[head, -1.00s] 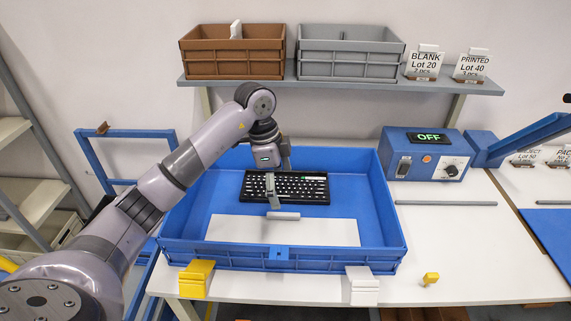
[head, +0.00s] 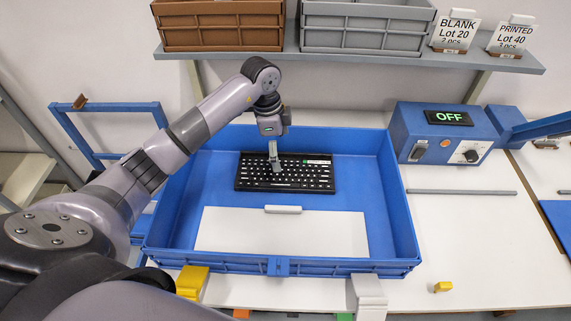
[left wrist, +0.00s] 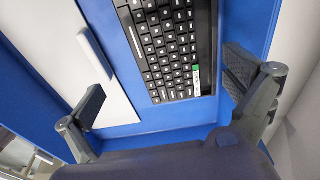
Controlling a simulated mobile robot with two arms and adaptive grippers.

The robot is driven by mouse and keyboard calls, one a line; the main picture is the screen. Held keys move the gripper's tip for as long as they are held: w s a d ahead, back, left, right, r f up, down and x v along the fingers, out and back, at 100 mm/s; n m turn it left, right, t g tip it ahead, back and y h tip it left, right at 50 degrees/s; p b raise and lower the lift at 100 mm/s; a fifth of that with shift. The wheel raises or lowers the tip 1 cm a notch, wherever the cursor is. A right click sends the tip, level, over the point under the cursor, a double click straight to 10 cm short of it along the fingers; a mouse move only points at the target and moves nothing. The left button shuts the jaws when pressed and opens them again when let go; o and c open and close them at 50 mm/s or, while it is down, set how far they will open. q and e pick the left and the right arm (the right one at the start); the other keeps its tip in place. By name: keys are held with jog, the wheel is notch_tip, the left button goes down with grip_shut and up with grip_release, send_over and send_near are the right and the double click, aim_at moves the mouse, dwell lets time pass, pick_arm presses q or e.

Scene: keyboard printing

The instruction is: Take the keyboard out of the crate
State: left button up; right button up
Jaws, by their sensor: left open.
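The black keyboard (head: 288,182) with white key marks lies in the back part of the blue crate (head: 398,215). A small green label shows at one end of it in the left wrist view (left wrist: 172,50). My left gripper (head: 277,166) is above the keyboard in the head view and covers a little of its middle. In the left wrist view the two fingers (left wrist: 162,88) are wide apart, one on each side of the keyboard's width, with nothing between them gripped. My right gripper is not in view.
A white panel (head: 280,232) with a pale handle (head: 283,209) lies in front of the keyboard inside the crate. A control box (head: 440,140) reading OFF stands to the right. Brown (head: 222,37) and grey (head: 365,38) bins sit on the shelf above.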

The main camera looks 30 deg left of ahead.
pick_arm(q)
send_over(285, 173)
jog(key=f, duration=0.3)
jog(key=f+p, duration=0.1)
jog(key=shift+s+a+f, duration=0.3)
jog(key=shift+s+f, duration=0.05)
jog(key=shift+s, duration=0.05)
jog(key=f, duration=0.1)
jog(key=f+p, duration=0.1)
jog(key=f, duration=0.1)
jog(key=f+p, duration=0.1)
jog(key=shift+w+d+f, duration=0.25)
jog(key=shift+d+f, duration=0.05)
jog(key=shift+f, duration=0.35)
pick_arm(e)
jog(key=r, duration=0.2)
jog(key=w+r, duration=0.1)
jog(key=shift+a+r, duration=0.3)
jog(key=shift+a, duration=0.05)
pick_arm(q)
jog(key=shift+c, duration=0.2)
jog(key=shift+r, duration=0.1)
jog(key=c, duration=1.4)
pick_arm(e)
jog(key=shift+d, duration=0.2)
pick_arm(q)
jog(key=shift+w, duration=0.1)
jog(key=shift+c, duration=0.2)
